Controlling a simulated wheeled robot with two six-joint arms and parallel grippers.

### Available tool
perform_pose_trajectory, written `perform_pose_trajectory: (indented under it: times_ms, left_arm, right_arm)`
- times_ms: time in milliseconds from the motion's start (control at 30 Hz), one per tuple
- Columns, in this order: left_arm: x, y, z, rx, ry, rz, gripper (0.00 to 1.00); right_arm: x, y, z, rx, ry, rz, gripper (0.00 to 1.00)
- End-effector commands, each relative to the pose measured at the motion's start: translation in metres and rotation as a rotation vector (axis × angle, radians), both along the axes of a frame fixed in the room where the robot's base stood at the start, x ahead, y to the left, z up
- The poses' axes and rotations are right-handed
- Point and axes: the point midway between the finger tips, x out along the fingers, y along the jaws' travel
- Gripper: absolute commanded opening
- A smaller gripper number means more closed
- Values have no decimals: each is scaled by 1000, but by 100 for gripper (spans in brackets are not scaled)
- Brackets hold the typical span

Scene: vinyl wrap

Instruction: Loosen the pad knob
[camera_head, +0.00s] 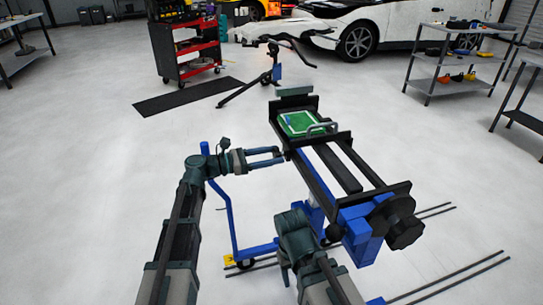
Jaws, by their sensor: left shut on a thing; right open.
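A bench vise-like stand (345,170) with black rails and a blue frame stands right of centre. A green pad (298,124) with a grey handle (322,128) lies between its black crosspieces. A large black knob (404,222) is at the stand's near right end.
Thin black rods (445,278) lie on the floor at the right, around the stand's foot. A black mat (188,97), a red tool cart (188,50) and a tripod stand (275,72) are behind. Grey shelves (455,62) stand at the right. The floor at left is clear.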

Motion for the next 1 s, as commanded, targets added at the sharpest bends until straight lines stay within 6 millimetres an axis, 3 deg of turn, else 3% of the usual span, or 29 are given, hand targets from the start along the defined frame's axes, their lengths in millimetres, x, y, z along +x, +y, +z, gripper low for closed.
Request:
perform_pose_trajectory:
  times_ms: [600,633,767,1000]
  left_arm:
    - [0,1,-1,-8,34,1,4]
    - [0,1,-1,-8,34,1,65]
    - [0,1,-1,-9,33,1,88]
    - [0,0,0,-10,33,0,89]
  right_arm:
    - [0,0,0,0,0,0,56]
    - [0,0,0,0,0,0,56]
    - [0,0,0,0,0,0,56]
    - [0,0,0,0,0,0,56]
